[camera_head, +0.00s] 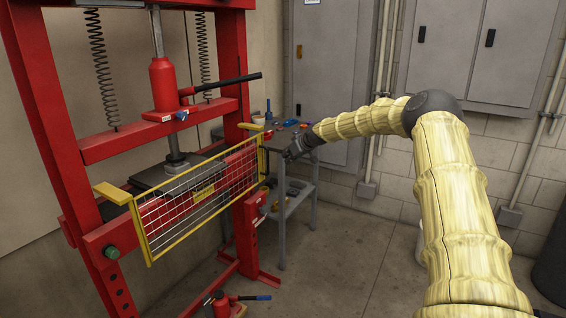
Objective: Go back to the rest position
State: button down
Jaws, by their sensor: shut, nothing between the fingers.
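My arm, in a yellowish sleeve, reaches in from the lower right of the head view, bends at a dark joint and points left. My gripper (292,155) is at its end, dark and small, near the right end of the press's yellow-framed mesh guard (200,197) and in front of the grey side table. Its fingers look shut with nothing between them. I cannot tell from this view whether it touches the guard or the table.
A red hydraulic press (165,85) with a black lever handle stands at left. A grey table (310,167) with small tools is behind my gripper. Grey cabinets (335,60) and pipes line the back wall. A red jack (222,304) sits on the floor. Open floor (345,250) lies at center.

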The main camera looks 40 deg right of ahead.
jog(key=shift+w+r+v, duration=0.1)
jog(key=shift+r+v, duration=0.05)
jog(key=shift+v, duration=0.85)
jog(key=shift+w+r+v, duration=0.1)
jog(key=shift+w+v, duration=0.05)
jog(key=shift+v, duration=0.85)
